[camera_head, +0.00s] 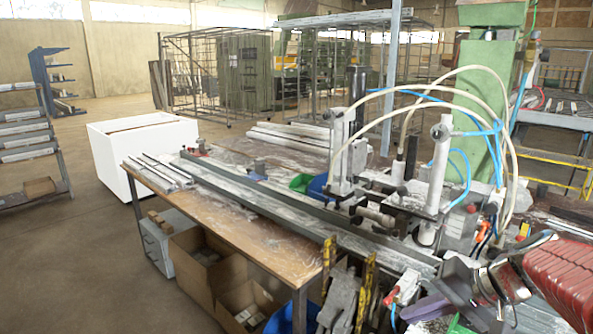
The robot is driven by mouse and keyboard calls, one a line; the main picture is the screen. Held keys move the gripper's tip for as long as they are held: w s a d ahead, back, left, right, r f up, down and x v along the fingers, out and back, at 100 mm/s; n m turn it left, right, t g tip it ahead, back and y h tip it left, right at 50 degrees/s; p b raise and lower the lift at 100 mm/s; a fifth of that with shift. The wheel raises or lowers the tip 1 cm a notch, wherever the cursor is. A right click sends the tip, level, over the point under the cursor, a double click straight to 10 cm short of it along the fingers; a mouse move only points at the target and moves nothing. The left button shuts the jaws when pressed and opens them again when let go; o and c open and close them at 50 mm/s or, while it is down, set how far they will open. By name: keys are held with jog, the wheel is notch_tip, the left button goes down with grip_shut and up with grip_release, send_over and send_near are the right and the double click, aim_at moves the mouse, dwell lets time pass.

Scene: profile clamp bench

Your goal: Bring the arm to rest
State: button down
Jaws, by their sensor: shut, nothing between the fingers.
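My gripper is not in view, and I make out no part of my arm that I am sure of. The clamp bench (270,238) runs from the left middle to the lower right, with a wooden top. A long grey metal profile rail (270,205) lies along it. The clamp device (342,160), with upright cylinders and pale and blue hoses, stands at the right end of the bench.
A white box (120,160) stands behind the bench at left. Cardboard boxes (208,265) sit under it. Red ribbed material (565,280) and metal parts crowd the lower right. A shelf rack (30,140) stands far left. The floor (70,260) at left is clear.

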jog(key=s+a+n+h, duration=0.2)
jog(key=s+a+h, duration=0.1)
jog(key=s, duration=0.4)
jog(key=s+a+n+h, duration=0.3)
jog(key=s+a, duration=0.2)
jog(key=s, duration=0.2)
jog(key=shift+s+f+n, duration=0.3)
jog(key=shift+s+f, duration=0.05)
jog(key=shift+f, duration=0.1)
